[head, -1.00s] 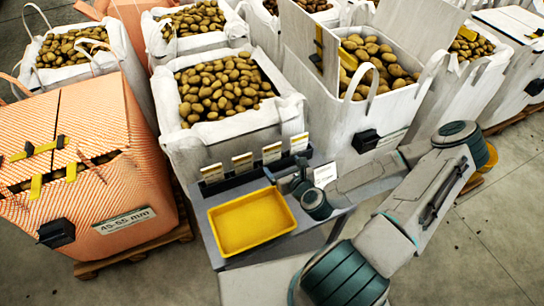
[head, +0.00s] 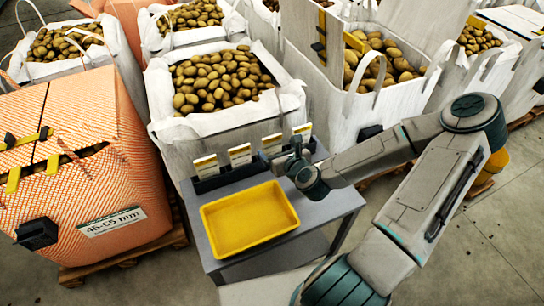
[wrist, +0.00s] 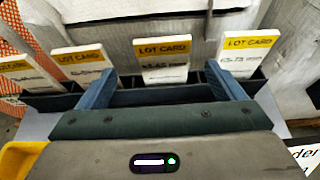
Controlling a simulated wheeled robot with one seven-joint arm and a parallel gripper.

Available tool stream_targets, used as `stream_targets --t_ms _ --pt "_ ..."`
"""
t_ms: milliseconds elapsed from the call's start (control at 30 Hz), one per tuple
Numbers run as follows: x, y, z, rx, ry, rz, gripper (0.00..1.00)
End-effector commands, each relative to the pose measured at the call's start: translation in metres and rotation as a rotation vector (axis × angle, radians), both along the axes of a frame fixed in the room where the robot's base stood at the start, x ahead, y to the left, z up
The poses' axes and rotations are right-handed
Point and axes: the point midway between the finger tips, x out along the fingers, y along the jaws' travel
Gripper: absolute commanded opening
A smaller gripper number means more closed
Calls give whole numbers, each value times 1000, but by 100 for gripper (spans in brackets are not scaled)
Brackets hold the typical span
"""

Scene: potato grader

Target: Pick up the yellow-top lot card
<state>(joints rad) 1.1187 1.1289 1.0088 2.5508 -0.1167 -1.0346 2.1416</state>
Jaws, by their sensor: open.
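Several white lot cards with yellow tops stand in a row in a dark rack (head: 222,180) at the back of a grey table. In the head view they are the far-left card (head: 206,167), the second card (head: 240,155), the third card (head: 271,145) and the far-right card (head: 303,132). My gripper (head: 276,161) is open in front of the third card. In the wrist view my gripper (wrist: 161,74) has its fingers either side of the third card (wrist: 166,50), whose lower part is hidden. I cannot tell whether the fingers reach its sides. The far-right card (wrist: 248,48) is just outside the right finger.
A yellow tray (head: 250,220) lies empty on the grey table (head: 335,205) in front of the rack. A white potato bag (head: 225,120) stands close behind the cards. An orange bag (head: 75,180) is at left. Open floor lies at right.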

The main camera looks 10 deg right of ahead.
Motion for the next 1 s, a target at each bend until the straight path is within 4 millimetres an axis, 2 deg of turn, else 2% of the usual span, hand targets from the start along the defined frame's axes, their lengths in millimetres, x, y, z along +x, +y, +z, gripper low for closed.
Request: stream_targets --t_ms 33,167,333,567,900,1000 --pt "1 1 -7 -3 -1 1 89" --pt "2 3 -9 -4 0 4 89" --pt "20 7 -14 -3 0 2 89" --pt "30 9 -15 -1 2 3 89" --pt "72 10 -28 -1 2 4 89" --pt "77 11 -31 0 2 3 89"
